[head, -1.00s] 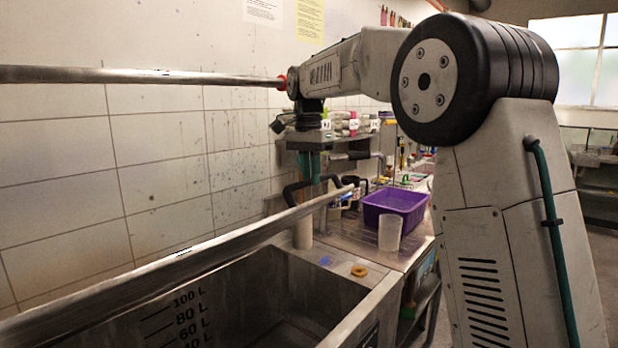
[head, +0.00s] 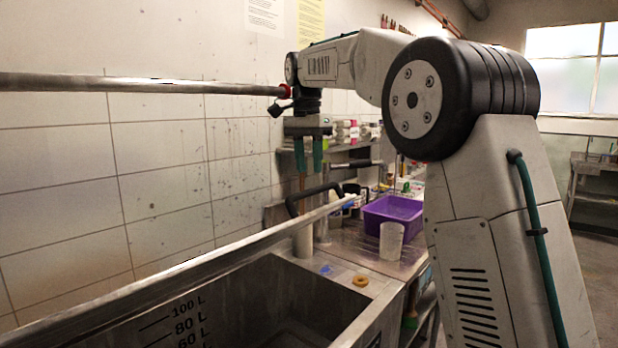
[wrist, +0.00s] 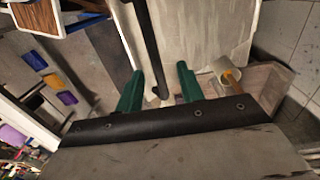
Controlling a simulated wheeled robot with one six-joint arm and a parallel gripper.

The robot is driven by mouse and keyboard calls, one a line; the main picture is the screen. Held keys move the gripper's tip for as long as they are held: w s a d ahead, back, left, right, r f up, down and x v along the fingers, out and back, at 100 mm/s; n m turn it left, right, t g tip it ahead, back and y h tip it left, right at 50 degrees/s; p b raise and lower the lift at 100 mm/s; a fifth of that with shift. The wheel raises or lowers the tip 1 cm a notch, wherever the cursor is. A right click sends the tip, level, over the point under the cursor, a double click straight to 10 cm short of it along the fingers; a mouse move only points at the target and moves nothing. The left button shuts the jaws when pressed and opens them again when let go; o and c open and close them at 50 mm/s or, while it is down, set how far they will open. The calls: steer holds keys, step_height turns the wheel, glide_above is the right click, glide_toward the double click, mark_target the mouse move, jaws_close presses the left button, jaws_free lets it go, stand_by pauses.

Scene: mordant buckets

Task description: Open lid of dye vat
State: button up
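The dye vat (head: 372,315) is a steel tub with litre marks inside, at the bottom of the head view. A long steel edge (head: 190,268), apparently the lid seen edge-on, slants above it, and part of the inside shows below. A black handle (head: 292,207) stands at its right end; the wrist view shows a black bar (wrist: 147,45), likely this handle. My gripper (head: 309,172) points down just above the handle, its two green fingers apart. In the wrist view the bar's end lies between the fingertips of my gripper (wrist: 160,70), with gaps visible; contact cannot be told.
A steel pole (head: 140,84) with a red end crosses at upper left, near my wrist in the picture. A white cylinder (head: 303,242) stands behind the vat.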

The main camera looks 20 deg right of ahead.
steer(key=shift+r, duration=1)
